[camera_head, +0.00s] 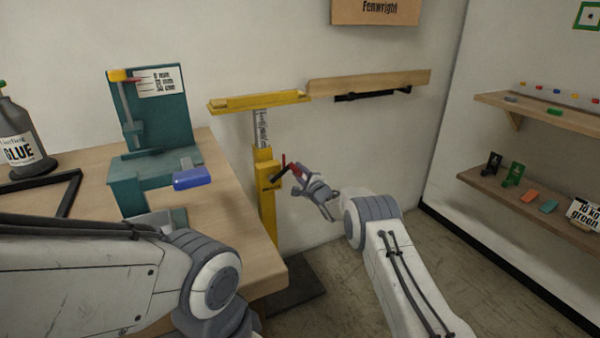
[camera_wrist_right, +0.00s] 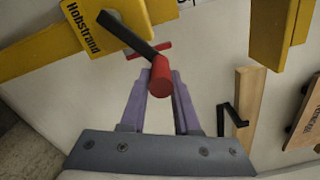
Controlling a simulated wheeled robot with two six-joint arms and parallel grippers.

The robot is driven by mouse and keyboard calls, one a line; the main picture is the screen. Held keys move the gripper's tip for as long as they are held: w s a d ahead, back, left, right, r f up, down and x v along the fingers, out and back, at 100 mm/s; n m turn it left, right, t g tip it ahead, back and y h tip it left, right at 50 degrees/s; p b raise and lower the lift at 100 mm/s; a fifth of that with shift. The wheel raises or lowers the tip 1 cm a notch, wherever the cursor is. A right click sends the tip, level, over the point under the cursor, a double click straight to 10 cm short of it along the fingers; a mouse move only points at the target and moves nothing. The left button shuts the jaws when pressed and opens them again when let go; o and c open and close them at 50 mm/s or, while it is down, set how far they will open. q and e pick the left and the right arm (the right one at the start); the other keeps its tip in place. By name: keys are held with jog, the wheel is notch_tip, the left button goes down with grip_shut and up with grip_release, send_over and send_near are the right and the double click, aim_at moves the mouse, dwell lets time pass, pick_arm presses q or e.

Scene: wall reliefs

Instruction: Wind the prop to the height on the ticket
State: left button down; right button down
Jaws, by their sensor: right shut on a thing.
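The yellow prop (camera_head: 266,205) stands upright by the wall, right of the bench. Its flat yellow head (camera_head: 258,101) is on top, and a pale strip with small marks (camera_head: 261,130) shows below the head; I cannot read the marks. A black crank arm (camera_wrist_right: 128,34) with a red handle (camera_wrist_right: 160,78) comes off the yellow box labelled "Hobstrand" (camera_wrist_right: 88,18). My right gripper (camera_head: 297,172) is shut on the red handle. A white card (camera_head: 162,82) on the teal stand carries several lines of small print, too small to read surely. My left gripper is out of view; only its arm shows.
A wooden ledge (camera_head: 370,83) with a black bracket is on the wall right of the prop's head. The bench (camera_head: 232,190) bears the teal stand (camera_head: 172,122), a glue bottle (camera_head: 20,140) and a black frame (camera_head: 70,192). Shelves (camera_head: 530,205) are on the right wall.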

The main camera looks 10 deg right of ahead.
jog(key=shift+s+a+f, duration=0.2)
jog(key=shift+a+f, duration=0.2)
jog(key=shift+f, duration=0.25)
jog(key=c, duration=0.7)
grip_release()
jog(key=shift+a, duration=0.1)
jog(key=shift+o, duration=0.2)
jog(key=shift+w+d+r, duration=0.1)
jog(key=shift+d+r, duration=0.15)
jog(key=shift+d, duration=0.05)
jog(key=shift+r, duration=0.1)
jog(key=shift+s+d+r+p, duration=0.1)
jog(key=shift+s+d+p, duration=0.25)
jog(key=shift+s, duration=0.2)
jog(key=p+v, duration=0.2)
jog(key=v, duration=0.7)
jog(key=shift+s, duration=0.1)
